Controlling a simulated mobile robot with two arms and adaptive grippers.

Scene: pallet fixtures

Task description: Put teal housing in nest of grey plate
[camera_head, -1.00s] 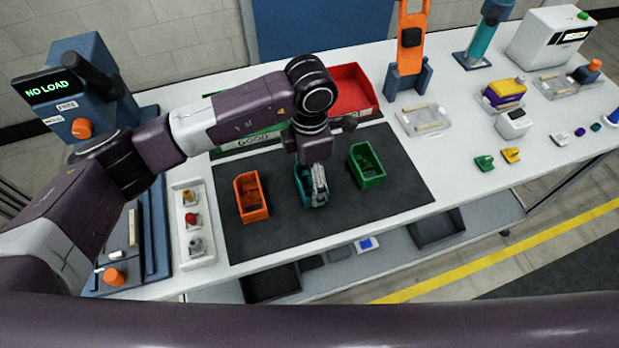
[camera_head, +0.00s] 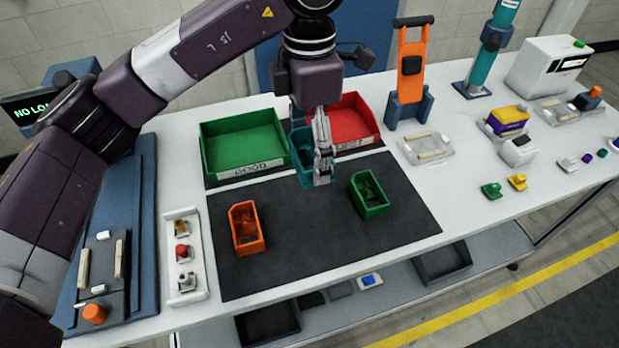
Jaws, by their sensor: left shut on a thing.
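The teal housing (camera_head: 300,150) is held up above the back part of the dark mat, in front of the gap between the green and red bins. My left gripper (camera_head: 322,168) points down and is shut on its right side wall. The gripper's fingers hide part of the housing. A light grey plate (camera_head: 410,150) with a pale bar lies on the table to the right of the mat. A darker grey plate (camera_head: 103,250) with cream bars and an orange knob lies at the left. I cannot tell which plate is the grey one meant. My right gripper is not in view.
An orange housing (camera_head: 246,232) and a green housing (camera_head: 369,199) stand on the mat (camera_head: 310,240). The green bin (camera_head: 240,145) and red bin (camera_head: 362,115) stand behind. A white tray with buttons (camera_head: 184,252) is left of the mat. An orange-and-blue stand (camera_head: 411,75) rises behind the light plate.

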